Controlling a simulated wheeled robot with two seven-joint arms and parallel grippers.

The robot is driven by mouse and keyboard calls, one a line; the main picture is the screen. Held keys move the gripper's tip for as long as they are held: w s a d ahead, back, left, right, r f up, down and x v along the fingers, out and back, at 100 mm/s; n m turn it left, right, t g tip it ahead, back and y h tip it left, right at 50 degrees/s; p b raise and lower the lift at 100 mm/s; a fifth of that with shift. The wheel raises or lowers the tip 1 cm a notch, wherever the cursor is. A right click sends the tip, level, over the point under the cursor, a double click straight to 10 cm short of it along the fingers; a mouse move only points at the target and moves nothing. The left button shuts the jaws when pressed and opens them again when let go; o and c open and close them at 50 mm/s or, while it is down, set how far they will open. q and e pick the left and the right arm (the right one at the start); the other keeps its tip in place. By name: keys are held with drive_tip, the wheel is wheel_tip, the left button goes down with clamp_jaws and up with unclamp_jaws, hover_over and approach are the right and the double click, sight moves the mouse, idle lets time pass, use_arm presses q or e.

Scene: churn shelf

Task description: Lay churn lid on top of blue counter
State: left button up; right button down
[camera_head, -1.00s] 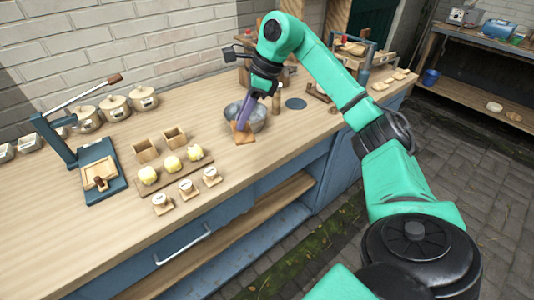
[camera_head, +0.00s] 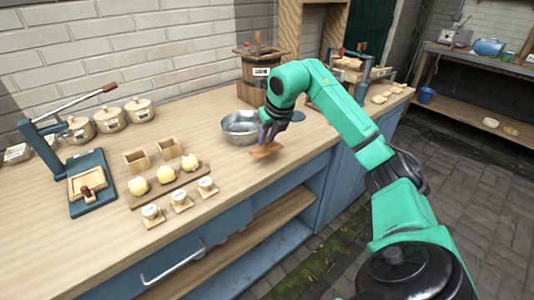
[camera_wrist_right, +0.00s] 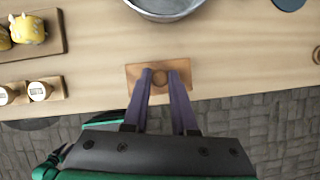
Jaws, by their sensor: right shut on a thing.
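The churn lid (camera_head: 265,151) is a flat wooden square with a round knob. In the right wrist view the lid (camera_wrist_right: 135,76) lies level between my fingertips, near the counter's front edge. My right gripper (camera_head: 268,138) is shut on its knob; in the right wrist view the fingers (camera_wrist_right: 160,80) stand on either side of the knob. I cannot tell whether the lid touches the wood or hangs just above it. The blue counter (camera_head: 215,95) has a light wooden top and blue front panels. The wooden churn (camera_head: 258,68) stands at the back. My left gripper is out of view.
A metal bowl (camera_head: 240,128) stands just behind and left of the lid. A board with yellow lumps (camera_head: 165,181) and small labelled blocks (camera_head: 181,201) lie further left. A blue lever press (camera_head: 92,182) stands at far left. Wood right of the bowl is partly clear.

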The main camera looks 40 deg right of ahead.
sight(267, 149)
drive_tip(key=shift+f, duration=2)
drive_tip(key=shift+f, duration=0.1)
drive_tip(key=c, duration=0.7)
unclamp_jaws()
drive_tip(key=v, duration=1.2)
drive_tip(key=shift+s, duration=0.15)
